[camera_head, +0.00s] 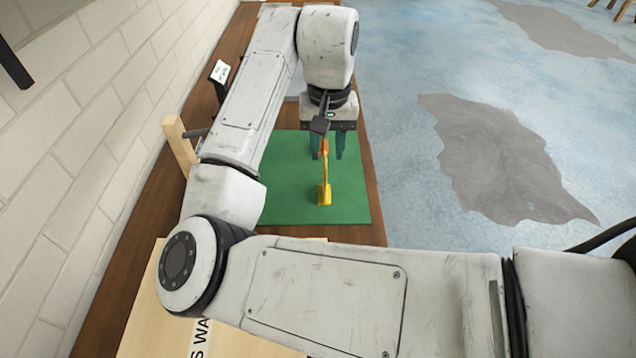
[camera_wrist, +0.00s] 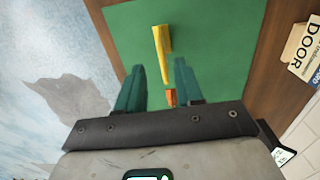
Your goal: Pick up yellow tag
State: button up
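The yellow tag (camera_head: 325,192) lies on the green mat (camera_head: 288,203), with a long thin part and a wider end nearer the camera in the head view. An orange-red piece (camera_head: 324,147) shows at its far end. My gripper (camera_head: 328,155) is above the mat near that orange-red end. In the wrist view the yellow tag (camera_wrist: 162,42) lies beyond the fingertips, and the orange-red piece (camera_wrist: 171,97) sits between the two teal fingers (camera_wrist: 157,72). The fingers are apart and touch nothing that I can see. The height of the fingers above the mat is unclear.
The mat lies on a brown wooden table (camera_head: 352,234) along a white brick wall (camera_head: 60,190). A wooden block marked DOOR (camera_wrist: 300,48) stands beside the mat. A pale wooden board with lettering (camera_head: 150,318) lies at the near end. Open floor is on the right.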

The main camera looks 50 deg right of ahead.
aim_at(326, 162)
notch_tip(326, 162, down, 4)
jog(key=shift+w+r, duration=0.1)
jog(key=shift+w+d+f, duration=0.15)
jog(key=shift+f, duration=0.8)
jog(key=shift+w+d+f, duration=0.1)
jog(key=shift+f, duration=0.8)
jog(key=shift+w+d+f, duration=0.15)
jog(key=shift+f, duration=0.8)
grip_shut()
